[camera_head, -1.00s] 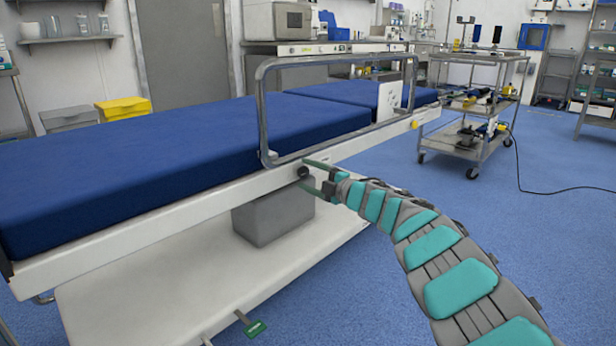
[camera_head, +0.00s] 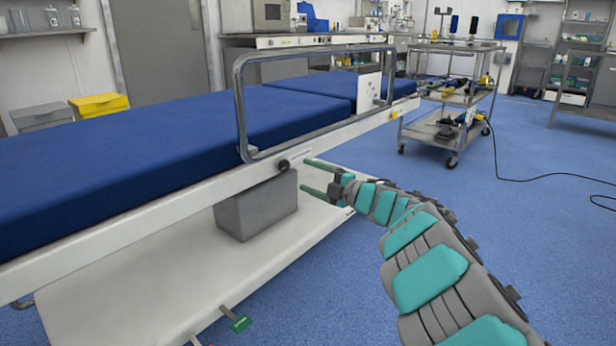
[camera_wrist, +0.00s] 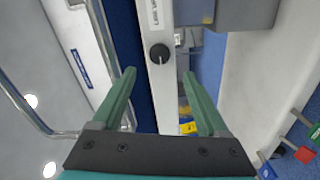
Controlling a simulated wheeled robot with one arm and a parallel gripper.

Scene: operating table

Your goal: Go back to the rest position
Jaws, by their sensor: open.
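My gripper (camera_head: 318,177) is open and empty in the head view, its two green fingers pointing left toward the side of the operating table. A clear gap shows between the fingertips and the black knob (camera_head: 283,165) on the table's white side rail (camera_head: 215,193). In the wrist view the fingers of my gripper (camera_wrist: 162,80) stand wide apart, with nothing between them. The black knob (camera_wrist: 160,54) lies beyond the fingertips. The raised metal guard rail (camera_head: 240,105) stands on the table edge above the knob.
The blue mattress (camera_head: 120,150) tops the table over a white base (camera_head: 130,290) with a green pedal (camera_head: 240,323). A steel cart (camera_head: 425,130) stands at the back right, with a black cable (camera_head: 545,176) on the floor. Blue floor (camera_head: 540,240) on the right is free.

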